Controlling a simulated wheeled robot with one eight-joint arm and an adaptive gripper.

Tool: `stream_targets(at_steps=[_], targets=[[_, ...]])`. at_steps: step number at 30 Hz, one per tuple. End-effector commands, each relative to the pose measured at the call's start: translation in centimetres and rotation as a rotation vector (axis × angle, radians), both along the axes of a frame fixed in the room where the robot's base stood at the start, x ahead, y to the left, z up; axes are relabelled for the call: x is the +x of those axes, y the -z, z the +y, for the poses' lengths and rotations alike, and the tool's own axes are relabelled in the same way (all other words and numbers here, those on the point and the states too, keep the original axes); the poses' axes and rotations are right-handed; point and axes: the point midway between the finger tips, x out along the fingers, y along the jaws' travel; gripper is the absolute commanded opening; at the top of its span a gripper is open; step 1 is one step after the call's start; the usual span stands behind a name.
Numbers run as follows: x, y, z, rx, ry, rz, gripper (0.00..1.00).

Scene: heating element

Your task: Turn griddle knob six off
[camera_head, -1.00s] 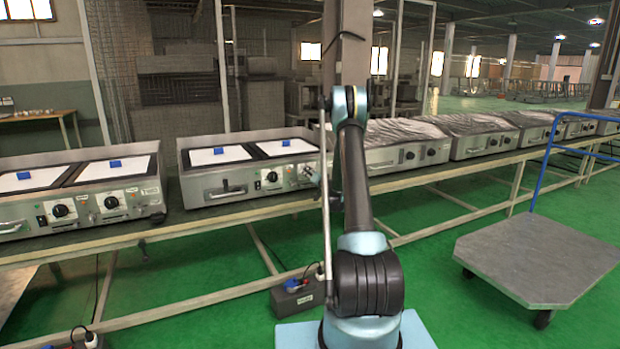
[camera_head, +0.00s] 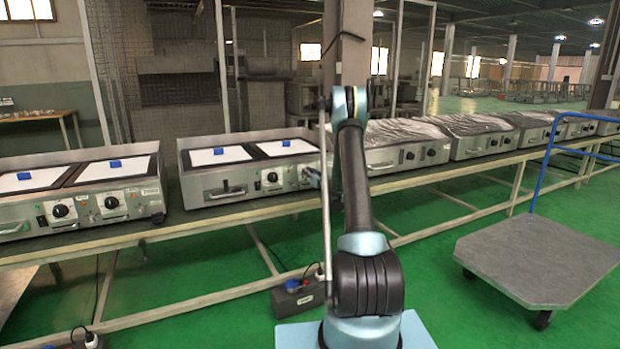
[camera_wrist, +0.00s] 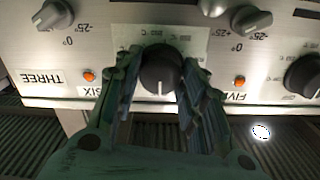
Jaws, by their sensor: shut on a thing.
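In the wrist view, a round black knob (camera_wrist: 159,69) sits on the steel front panel, with a SIX label (camera_wrist: 91,91) beside it at the left. A white mark on the knob points down in the picture. My gripper (camera_wrist: 160,82) has its two ribbed fingers closed on the knob's left and right sides. In the head view, the griddle (camera_head: 222,187) with two white-covered plates stands on the long bench. My gripper is at its right front and is mostly hidden by my arm there.
Smaller grey knobs (camera_wrist: 53,14) and (camera_wrist: 251,19) sit near the top corners of the wrist view, and another black knob (camera_wrist: 303,75) is at the right. Several more griddles line the bench (camera_head: 260,207). A grey cart (camera_head: 538,262) stands at right on green floor.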

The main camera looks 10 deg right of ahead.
Motion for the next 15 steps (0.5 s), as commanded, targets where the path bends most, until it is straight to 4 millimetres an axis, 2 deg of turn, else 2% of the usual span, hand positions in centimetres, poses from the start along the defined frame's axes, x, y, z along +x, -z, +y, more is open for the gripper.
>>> stream_targets(at_steps=[7,8,10,15], targets=[[-0.03,0.08,-0.28,-0.002,0.005,0.000,0.14],[-0.03,0.09,-0.28,-0.002,0.005,0.000,0.42],[-0.05,0.08,-0.24,-0.001,0.004,0.000,0.58],[-0.06,0.05,-0.15,-0.001,0.002,0.000,0.58]])
